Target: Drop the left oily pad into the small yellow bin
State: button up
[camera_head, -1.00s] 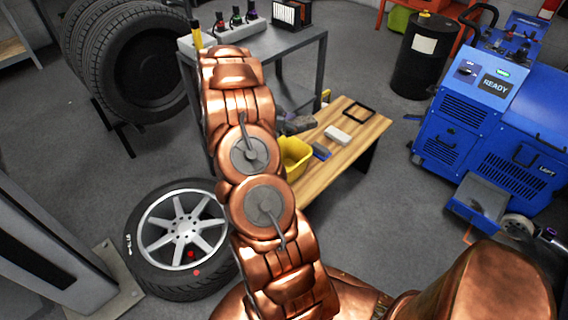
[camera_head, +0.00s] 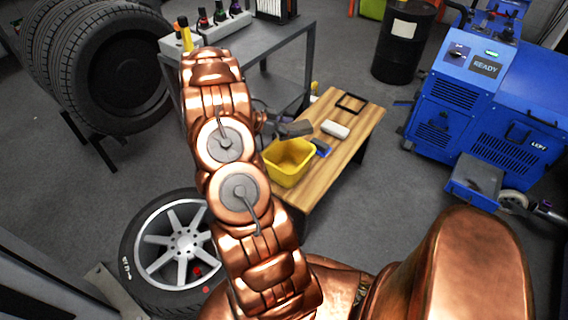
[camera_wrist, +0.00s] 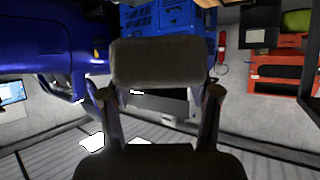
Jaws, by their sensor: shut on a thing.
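The small yellow bin (camera_head: 291,176) stands at the near left end of the wooden bench, open at the top. My gripper (camera_head: 276,127) is just above and behind the bin's far side in the head view. It is shut on a dark grey-brown oily pad (camera_wrist: 158,62), which spans between the two fingers in the wrist view. In the head view the pad (camera_head: 297,129) shows as a small dark block, apart from the bin's rim. The bin does not show clearly in the wrist view.
The wooden bench (camera_head: 355,130) also bears a white block (camera_head: 335,129), a blue item (camera_head: 322,148) and a black frame (camera_head: 351,103). A grey metal table (camera_head: 275,45) stands behind my arm. A wheel (camera_head: 175,243) lies on the floor at left.

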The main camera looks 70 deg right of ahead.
notch_tip(320, 180, down, 5)
jog(key=b, duration=0.3)
jog(key=shift+r, duration=0.15)
jog(key=o, duration=1.2)
jog(key=shift+v, duration=6)
